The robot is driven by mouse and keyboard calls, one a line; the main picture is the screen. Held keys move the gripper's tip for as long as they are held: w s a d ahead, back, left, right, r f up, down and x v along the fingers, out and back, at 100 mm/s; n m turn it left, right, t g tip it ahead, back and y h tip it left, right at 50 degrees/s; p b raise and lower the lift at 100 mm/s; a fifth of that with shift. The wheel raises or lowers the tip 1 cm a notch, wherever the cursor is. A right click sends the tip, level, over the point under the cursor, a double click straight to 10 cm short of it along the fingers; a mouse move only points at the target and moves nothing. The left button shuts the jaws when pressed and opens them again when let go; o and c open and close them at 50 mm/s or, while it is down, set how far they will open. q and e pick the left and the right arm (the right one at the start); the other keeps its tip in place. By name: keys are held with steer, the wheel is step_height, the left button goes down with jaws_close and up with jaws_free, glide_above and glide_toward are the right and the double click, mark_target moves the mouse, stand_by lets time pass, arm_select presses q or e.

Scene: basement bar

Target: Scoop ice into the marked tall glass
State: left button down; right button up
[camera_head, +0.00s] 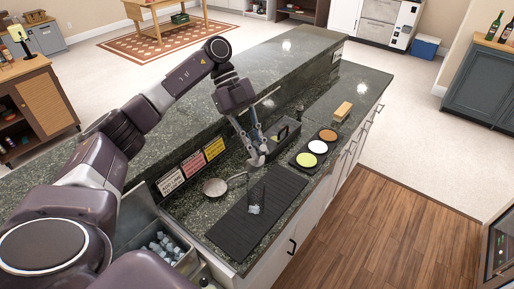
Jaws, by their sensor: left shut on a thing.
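My left gripper (258,158) is over the bar counter, shut on the handle end of a metal scoop. The scoop's round, pale bowl (214,187) points left, above or on the counter; I cannot tell which. A tall clear glass (257,192) stands upright on the black ribbed mat (232,230), just below the gripper in the picture. Some pale ice (254,209) shows low in the glass. The glass's mark is too small to tell. The ice bin (190,264) at the lower left holds several cubes and is partly hidden by my arm. My right gripper is out of view.
A black caddy (284,132) stands behind the gripper. A tray (300,163) with green, white and brown rounds lies to the right. A wooden block (343,111) sits farther back. Small signs (193,164) line the raised bar ledge. The near half of the mat is clear.

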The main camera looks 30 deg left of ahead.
arm_select(q)
step_height(320, 180, up, 4)
steer(key=t+y, duration=0.2)
steer(key=y, duration=0.1)
steer(key=t+y, duration=0.1)
steer(key=shift+d+f+m+y, duration=0.1)
steer(key=shift+f+m+y, duration=0.2)
steer(key=shift+m, duration=0.1)
steer(key=shift+r+t+y+b, duration=0.5)
steer(key=shift+r+t+y, duration=0.45)
steer(key=shift+y, duration=0.25)
steer(key=shift+r+t+y, duration=0.25)
steer(key=shift+y, duration=0.05)
steer(key=shift+f+m, duration=0.1)
steer(key=shift+m, duration=0.2)
